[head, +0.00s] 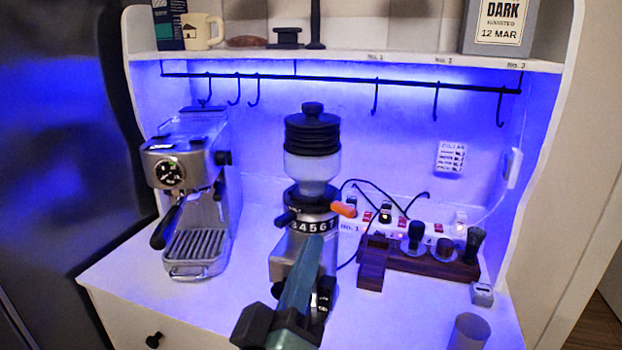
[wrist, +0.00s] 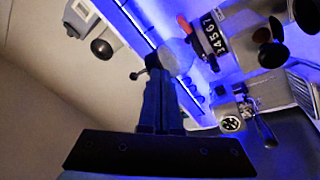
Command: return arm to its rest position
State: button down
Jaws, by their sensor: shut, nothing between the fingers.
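My gripper (wrist: 152,68) shows in the wrist view with its two dark fingers together and no object held between them. Past the fingertips is a pale rounded thing that I cannot name; I cannot tell how far it is from them. In the head view my teal and black arm reaches up from the bottom centre, in front of the coffee grinder (head: 313,165), and hides part of its lower body.
The espresso machine (head: 190,190) stands left on the white counter (head: 130,275). A wooden holder (head: 425,262) with tools and a power strip (head: 350,222) are at right. A grey cylinder (head: 468,332) stands at front right. Hooks hang from the rail (head: 330,86) under the shelf.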

jog(key=s+r+m+t+y+p, duration=0.1)
jog(key=s+r+m+t+y, duration=0.1)
jog(key=r, duration=0.9)
jog(key=s+r+m+t+y+p, duration=0.2)
jog(key=s+r+t, duration=0.1)
jog(key=r, duration=0.8)
jog(key=s+r+m+t+y+p, duration=0.1)
jog(key=s+r, duration=0.4)
jog(key=r, duration=0.6)
jog(key=shift+d+r+m+t+y+p, duration=0.2)
jog(key=shift+m+t+y+p, duration=0.2)
jog(key=shift+m+t+p, duration=0.35)
jog(key=shift+f, duration=0.2)
